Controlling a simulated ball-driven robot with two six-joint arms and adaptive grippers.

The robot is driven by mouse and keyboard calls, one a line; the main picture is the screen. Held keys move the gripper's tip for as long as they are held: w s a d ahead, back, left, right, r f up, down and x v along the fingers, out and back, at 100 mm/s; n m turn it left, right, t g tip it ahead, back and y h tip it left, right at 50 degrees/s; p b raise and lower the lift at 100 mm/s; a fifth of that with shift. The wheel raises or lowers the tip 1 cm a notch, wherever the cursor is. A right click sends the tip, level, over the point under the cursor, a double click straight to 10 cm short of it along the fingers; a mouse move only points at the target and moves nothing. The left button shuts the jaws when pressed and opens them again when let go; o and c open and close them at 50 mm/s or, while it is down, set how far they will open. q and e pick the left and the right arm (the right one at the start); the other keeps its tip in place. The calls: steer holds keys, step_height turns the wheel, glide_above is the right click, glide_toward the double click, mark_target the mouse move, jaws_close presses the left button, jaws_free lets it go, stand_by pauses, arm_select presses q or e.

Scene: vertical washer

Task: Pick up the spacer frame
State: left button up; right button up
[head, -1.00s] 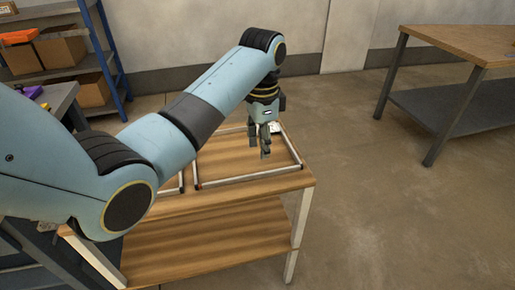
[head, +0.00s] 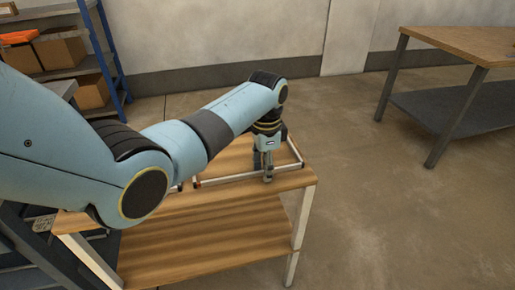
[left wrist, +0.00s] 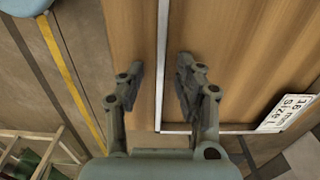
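The spacer frame (head: 228,180) is a thin, light, rectangular frame with dark corners, lying flat on the wooden table top. In the left wrist view, one of its bars (left wrist: 163,35) runs up between my fingers, and another bar leads right from a corner to a white size label (left wrist: 287,113). My left gripper (head: 264,174) points down at the frame's near bar. In the left wrist view the gripper (left wrist: 160,68) is open, with a finger on each side of the bar and gaps visible. My arm hides part of the frame. My right gripper is not in view.
The table (head: 225,206) has a lower shelf (head: 200,250). A second table (head: 460,40) stands at the right, with open floor between. A blue shelf rack (head: 112,50) stands back left.

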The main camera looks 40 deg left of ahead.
arm_select(q)
steer(key=shift+c, duration=0.2)
jaws_close()
steer(key=shift+r, duration=0.2)
